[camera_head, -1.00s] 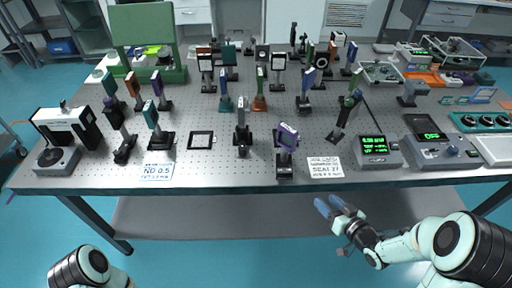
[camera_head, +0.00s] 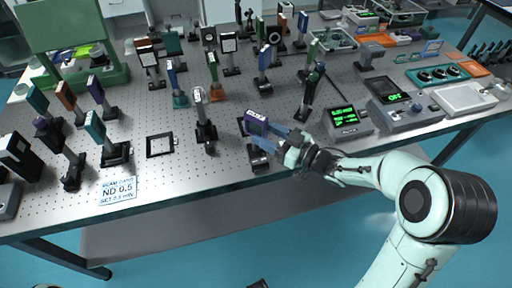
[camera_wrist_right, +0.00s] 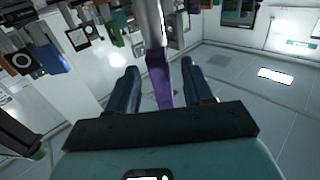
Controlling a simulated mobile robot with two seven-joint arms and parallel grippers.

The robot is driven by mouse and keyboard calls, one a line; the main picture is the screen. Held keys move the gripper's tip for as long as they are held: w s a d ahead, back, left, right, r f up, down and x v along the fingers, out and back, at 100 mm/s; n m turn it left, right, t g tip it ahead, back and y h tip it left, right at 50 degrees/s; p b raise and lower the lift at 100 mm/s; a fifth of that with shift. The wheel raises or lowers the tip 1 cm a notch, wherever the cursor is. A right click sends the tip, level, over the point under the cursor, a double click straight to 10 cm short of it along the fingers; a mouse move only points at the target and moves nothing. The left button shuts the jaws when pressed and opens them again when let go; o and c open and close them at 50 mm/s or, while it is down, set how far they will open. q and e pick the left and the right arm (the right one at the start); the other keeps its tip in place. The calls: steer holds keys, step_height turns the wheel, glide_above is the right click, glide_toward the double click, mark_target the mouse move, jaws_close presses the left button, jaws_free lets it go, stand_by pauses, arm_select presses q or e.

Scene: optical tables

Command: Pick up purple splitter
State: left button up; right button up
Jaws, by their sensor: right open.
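The purple splitter (camera_head: 257,122) is a purple-framed block on a dark post and base near the front edge of the optical table (camera_head: 185,195). My right gripper (camera_head: 268,131) is open at the splitter, with its blue fingers reaching in from the right. In the right wrist view, the purple splitter (camera_wrist_right: 161,83) stands between the two open dark blue fingers (camera_wrist_right: 163,88). I cannot tell whether either finger touches it. My left gripper is not in view.
A silver post-mounted part (camera_head: 202,115) stands left of the splitter. A green-display meter (camera_head: 345,120) stands to the right. Several mounted optics crowd the table behind.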

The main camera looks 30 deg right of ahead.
mark_target(252, 124)
steer(key=w, duration=0.1)
steer(key=w+a, duration=0.1)
steer(key=w+a+r, duration=0.1)
steer(key=shift+w+r, duration=0.1)
steer(key=shift+w, duration=0.3)
steer(key=shift+w+a, duration=0.2)
steer(key=shift+w, duration=0.3)
jaws_close()
stand_by(0.7)
